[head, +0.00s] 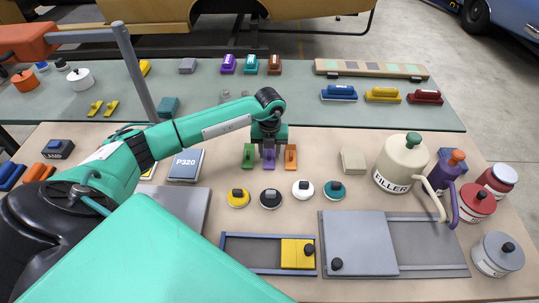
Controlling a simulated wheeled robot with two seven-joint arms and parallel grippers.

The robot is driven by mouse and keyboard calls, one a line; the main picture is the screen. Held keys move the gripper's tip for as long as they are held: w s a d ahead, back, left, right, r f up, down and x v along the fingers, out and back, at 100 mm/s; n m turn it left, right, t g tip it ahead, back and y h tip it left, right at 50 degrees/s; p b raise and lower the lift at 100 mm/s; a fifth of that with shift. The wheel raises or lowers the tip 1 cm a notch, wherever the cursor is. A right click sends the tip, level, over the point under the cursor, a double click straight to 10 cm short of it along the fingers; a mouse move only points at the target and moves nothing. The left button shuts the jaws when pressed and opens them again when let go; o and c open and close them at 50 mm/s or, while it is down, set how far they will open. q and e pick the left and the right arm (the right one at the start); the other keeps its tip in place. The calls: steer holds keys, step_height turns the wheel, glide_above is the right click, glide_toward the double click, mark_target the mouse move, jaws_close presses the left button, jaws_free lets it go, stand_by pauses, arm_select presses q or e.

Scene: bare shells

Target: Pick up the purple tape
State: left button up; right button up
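The purple tape (268,159) appears as a small narrow purple piece on the beige bench, between a green piece (249,156) and an orange piece (290,157). My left gripper (268,149) points down from above, right over the purple piece, and hides its upper part. The fingers are small and dark here; I cannot tell whether they touch the purple piece or how far apart they are. My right gripper is not in view.
Round sanding pads, including a yellow one (238,198), lie in front. A beige block (353,160) and a filler jug (401,164) stand to the right. A blue P320 pack (185,164) lies left. A green-grey bench (300,95) with several colored blocks is behind.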

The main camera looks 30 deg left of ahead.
arm_select(q)
steer(key=shift+f, duration=0.1)
steer(key=shift+c, duration=0.5)
jaws_close()
steer(key=shift+r, duration=0.2)
